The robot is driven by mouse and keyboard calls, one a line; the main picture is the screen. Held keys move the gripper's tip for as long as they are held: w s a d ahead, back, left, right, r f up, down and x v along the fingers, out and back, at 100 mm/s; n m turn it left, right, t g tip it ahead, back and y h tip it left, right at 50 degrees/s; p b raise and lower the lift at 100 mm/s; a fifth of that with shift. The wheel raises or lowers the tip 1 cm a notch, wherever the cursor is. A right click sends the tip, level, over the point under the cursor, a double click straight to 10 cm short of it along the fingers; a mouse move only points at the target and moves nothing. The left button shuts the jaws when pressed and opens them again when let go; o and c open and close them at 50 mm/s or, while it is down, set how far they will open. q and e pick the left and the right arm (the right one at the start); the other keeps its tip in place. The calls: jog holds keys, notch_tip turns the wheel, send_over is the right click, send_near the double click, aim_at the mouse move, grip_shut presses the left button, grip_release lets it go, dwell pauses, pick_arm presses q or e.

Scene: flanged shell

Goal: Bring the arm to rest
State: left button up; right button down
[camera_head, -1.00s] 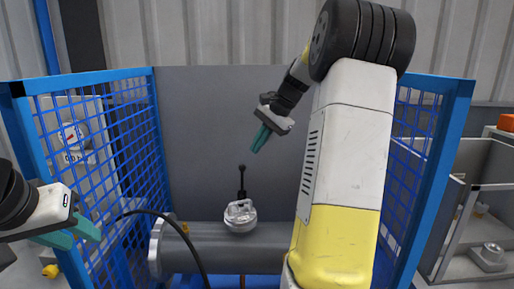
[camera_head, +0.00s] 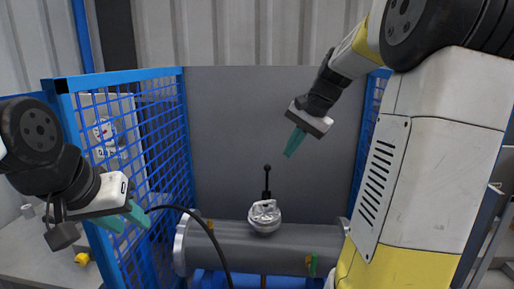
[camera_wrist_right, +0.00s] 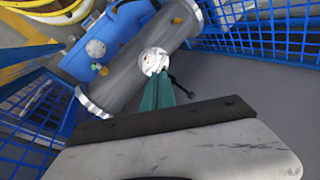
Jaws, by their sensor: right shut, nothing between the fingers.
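My right gripper (camera_head: 289,153) is up in front of the grey back panel, above the flanged shell, and touches nothing. Its teal fingers are shut together and empty, as the right wrist view (camera_wrist_right: 157,93) shows. The grey flanged shell (camera_head: 225,240) lies lengthwise below, with a silver round fitting (camera_head: 264,217) on top; the fitting also shows in the right wrist view (camera_wrist_right: 155,61) just past the fingertips in the picture. My left gripper (camera_head: 130,220) is at the left, before the blue mesh side, holding nothing visible; the gap between its fingers is unclear.
Blue mesh guards (camera_head: 130,150) stand on both sides of the shell, with a grey panel (camera_head: 270,110) behind. A black lever (camera_head: 267,182) rises by the fitting. A black cable (camera_head: 205,228) arcs in front. My right arm hides much of the right side.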

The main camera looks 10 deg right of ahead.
jog(key=s+a+f+n, duration=0.1)
jog(key=s+a+n, duration=0.2)
jog(key=s, duration=0.3)
jog(key=s+a+f+n+t+h, duration=0.1)
jog(key=s+a+n, duration=0.2)
jog(key=s, duration=0.4)
jog(key=s+a+f+n+t, duration=0.1)
jog(key=s+a+n, duration=0.2)
jog(key=s, duration=0.4)
jog(key=shift+a+f, duration=0.35)
jog(key=shift+a, duration=0.05)
